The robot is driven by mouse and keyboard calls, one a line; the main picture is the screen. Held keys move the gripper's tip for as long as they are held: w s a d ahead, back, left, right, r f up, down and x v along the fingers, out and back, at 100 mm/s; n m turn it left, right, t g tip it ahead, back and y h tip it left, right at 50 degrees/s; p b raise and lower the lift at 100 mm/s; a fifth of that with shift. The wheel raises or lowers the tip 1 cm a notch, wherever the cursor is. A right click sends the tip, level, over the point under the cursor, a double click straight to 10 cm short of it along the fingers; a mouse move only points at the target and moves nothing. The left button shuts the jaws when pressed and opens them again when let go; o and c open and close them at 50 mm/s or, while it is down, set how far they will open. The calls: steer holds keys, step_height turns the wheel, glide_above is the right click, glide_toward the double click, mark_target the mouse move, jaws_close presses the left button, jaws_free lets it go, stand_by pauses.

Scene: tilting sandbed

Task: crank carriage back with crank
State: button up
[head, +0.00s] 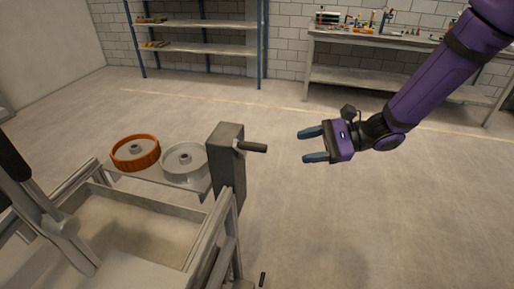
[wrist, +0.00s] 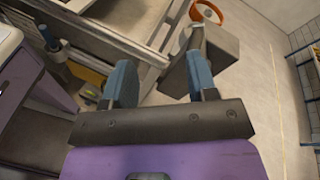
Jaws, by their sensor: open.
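The crank (head: 252,147) has a dark handle and sticks out to the right from the top of a grey post at the sandbed's corner. My gripper (head: 308,146) is open and empty, to the right of the crank handle and apart from it, with its blue fingers pointing left. In the wrist view my gripper (wrist: 157,85) shows both fingers spread, with the grey post (wrist: 220,48) beyond the right finger. The sandbed (head: 140,222) is a framed tray of pale sand at the lower left. I cannot tell clearly which part is the carriage.
A shelf rack (head: 200,49) and a workbench (head: 385,39) with tools stand along the back wall. The floor around my gripper is clear. A small dark object (head: 262,279) lies on the floor.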

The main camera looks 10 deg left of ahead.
mark_target(257, 147)
steer(key=w+a+f+m+t+y, duration=0.2)
steer(key=w+f+m+t+y, duration=0.1)
steer(key=w+f+m+t, duration=0.25)
steer(key=shift+m+g, duration=0.45)
steer(key=shift+g, duration=0.1)
steer(key=a, duration=0.3)
steer(key=a+f, duration=0.1)
steer(key=a, duration=0.3)
steer(key=w+a, duration=0.1)
steer(key=a, duration=0.3)
steer(key=shift+f, duration=0.25)
jaws_close()
